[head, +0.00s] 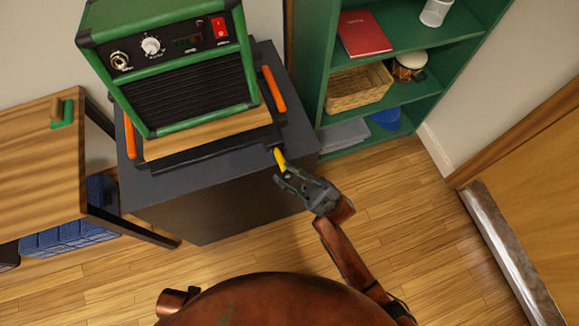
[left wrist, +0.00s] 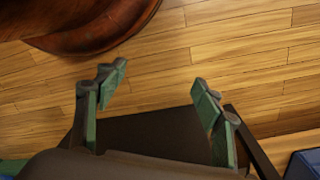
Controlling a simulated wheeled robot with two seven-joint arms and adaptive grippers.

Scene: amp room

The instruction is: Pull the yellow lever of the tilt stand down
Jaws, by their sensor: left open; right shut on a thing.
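The yellow lever (head: 279,158) sticks out from the front right of the black tilt stand (head: 205,146), which rests on a dark grey cabinet. My right gripper (head: 283,174) is shut on the lever's lower end, and the fingers partly hide it. A green-framed amp (head: 185,80) sits on the wooden board of the stand, between two orange handles (head: 273,89). My left gripper (left wrist: 155,95) shows only in the left wrist view; its fingers are wide apart with nothing between them, above the floor and a dark surface.
The dark cabinet (head: 225,205) carries the stand. A wooden table (head: 45,155) stands at the left, with blue bins (head: 60,238) below. A green shelf (head: 400,45) is at the back right. The wooden floor (head: 420,230) is free at the right.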

